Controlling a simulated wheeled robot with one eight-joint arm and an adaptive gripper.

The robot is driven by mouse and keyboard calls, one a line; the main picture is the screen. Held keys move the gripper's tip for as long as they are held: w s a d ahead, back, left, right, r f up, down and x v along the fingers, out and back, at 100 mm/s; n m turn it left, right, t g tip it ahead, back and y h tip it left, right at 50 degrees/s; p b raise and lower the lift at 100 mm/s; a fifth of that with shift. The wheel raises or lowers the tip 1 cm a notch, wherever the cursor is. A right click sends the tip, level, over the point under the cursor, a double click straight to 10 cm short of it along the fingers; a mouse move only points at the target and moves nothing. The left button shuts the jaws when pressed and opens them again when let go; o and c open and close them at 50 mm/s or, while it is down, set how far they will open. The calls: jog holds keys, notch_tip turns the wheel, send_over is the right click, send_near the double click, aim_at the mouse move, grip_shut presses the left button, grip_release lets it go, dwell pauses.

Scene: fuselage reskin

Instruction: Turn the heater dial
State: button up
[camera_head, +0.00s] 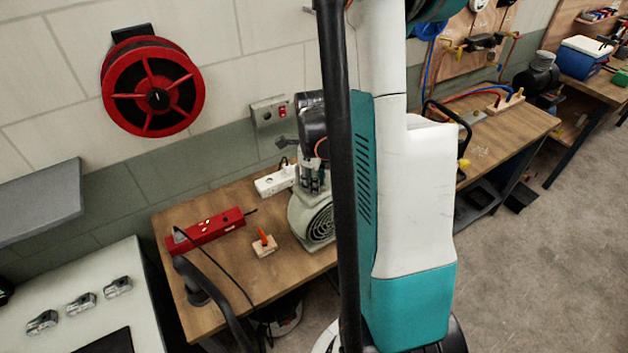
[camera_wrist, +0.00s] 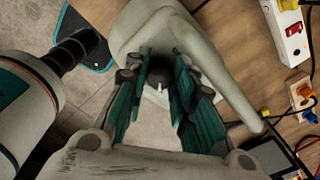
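The heater (camera_head: 312,222) is a grey-beige round fan unit with a front grille on the wooden table, partly hidden by my arm. In the wrist view its pale body (camera_wrist: 150,30) fills the upper middle. The dial (camera_wrist: 160,77) is a small dark round knob with a white mark on it. My gripper (camera_wrist: 163,72) is open, with its teal and black fingers on either side of the dial. I cannot tell if either finger touches it. In the head view my gripper (camera_head: 313,178) is over the top of the heater, and the dial is hidden.
A white power strip (camera_head: 275,181) lies behind the heater. A red power strip (camera_head: 210,228) and an orange plug on a wooden block (camera_head: 264,246) are to its left. A black cable crosses the table. A red hose reel (camera_head: 152,98) hangs on the wall.

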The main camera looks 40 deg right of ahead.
jog(key=shift+n, duration=0.3)
grip_shut()
jog(key=n+b, duration=0.3)
jog(key=n, duration=0.2)
jog(key=shift+f+b, duration=0.1)
jog(key=shift+b, duration=0.2)
jog(key=n+b, duration=0.1)
jog(key=n, duration=0.3)
jog(key=n+b, duration=0.1)
jog(key=n, duration=0.2)
jog(key=shift+s+n+b, duration=0.1)
jog(key=shift+n+b, duration=0.2)
jog(key=shift+b, duration=0.05)
jog(key=n+b, duration=0.1)
jog(key=n, duration=0.2)
jog(key=shift+n+y, duration=0.3)
jog(key=n+b, duration=0.1)
jog(key=n, duration=0.2)
jog(key=shift+n, duration=0.3)
jog(key=n+b, duration=0.1)
jog(key=n, duration=0.5)
jog(key=shift+s+d, duration=0.1)
jog(key=shift+n, duration=0.4)
